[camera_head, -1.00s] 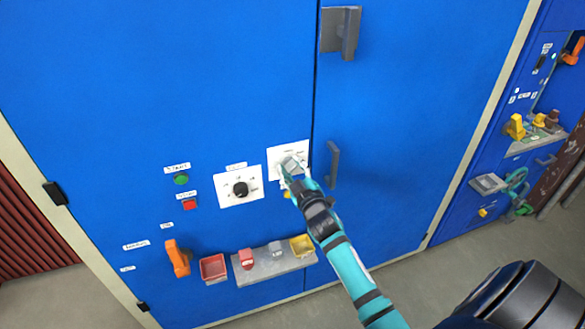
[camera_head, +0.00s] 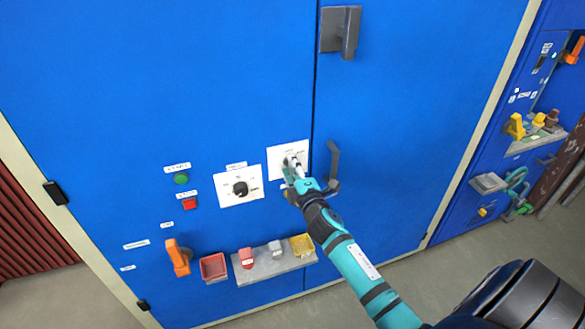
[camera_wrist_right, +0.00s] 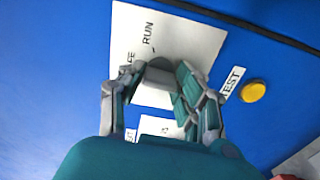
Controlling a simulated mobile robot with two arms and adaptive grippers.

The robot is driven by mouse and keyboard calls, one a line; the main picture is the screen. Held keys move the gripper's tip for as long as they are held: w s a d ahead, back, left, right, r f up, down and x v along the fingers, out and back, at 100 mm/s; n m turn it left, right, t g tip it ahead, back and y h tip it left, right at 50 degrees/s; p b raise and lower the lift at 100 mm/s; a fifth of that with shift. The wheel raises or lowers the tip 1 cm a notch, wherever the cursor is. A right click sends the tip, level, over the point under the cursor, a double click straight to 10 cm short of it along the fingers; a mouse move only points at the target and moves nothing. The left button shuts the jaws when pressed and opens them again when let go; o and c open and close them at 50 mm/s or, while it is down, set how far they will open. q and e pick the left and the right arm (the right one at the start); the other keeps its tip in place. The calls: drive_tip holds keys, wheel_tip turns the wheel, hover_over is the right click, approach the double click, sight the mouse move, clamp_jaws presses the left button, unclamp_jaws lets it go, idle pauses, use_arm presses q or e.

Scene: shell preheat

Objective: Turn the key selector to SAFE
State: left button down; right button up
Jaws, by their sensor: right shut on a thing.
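The key selector plate (camera_head: 275,152) is a white panel on the blue cabinet's left door, beside the door seam. It also shows in the right wrist view (camera_wrist_right: 185,40), with the lettering "RUN" and a partly covered label ending in "FE". My right gripper (camera_head: 293,168) is at this plate, its fingers closed around the grey selector knob (camera_wrist_right: 158,76). In the right wrist view the fingers stand on both sides of the knob. The knob's pointer direction is hidden by the gripper. My left gripper is not in view.
A second white plate with a black knob (camera_head: 240,188) sits left of the selector. A green button (camera_head: 181,179), a red button (camera_head: 190,203) and an orange handle (camera_head: 178,258) are further left. A shelf (camera_head: 262,268) is below. Door handles (camera_head: 333,162) are right. A yellow button (camera_wrist_right: 253,92) is close by.

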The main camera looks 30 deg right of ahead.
drive_tip(key=shift+n, duration=0.4)
drive_tip(key=o, duration=1.1)
drive_tip(key=shift+o, duration=0.2)
drive_tip(key=v, duration=1.2)
drive_tip(key=shift+f, duration=0.1)
